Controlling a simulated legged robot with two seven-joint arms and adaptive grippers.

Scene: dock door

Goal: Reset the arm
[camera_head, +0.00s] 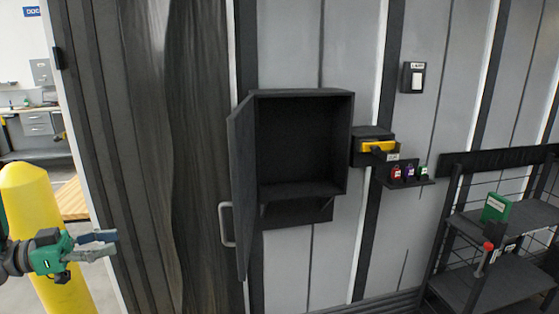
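My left gripper (106,246) shows at the left edge, green and dark with grey and blue fingers. Its fingers point right and are parted, with nothing seen between them. It is in front of the yellow bollard (28,200) and apart from the wall cabinet. My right gripper is out of view.
An open, empty dark cabinet (300,187) hangs on the wall, its door (242,190) swung out at left. A shelf rack (490,285) holds a green box (495,207).

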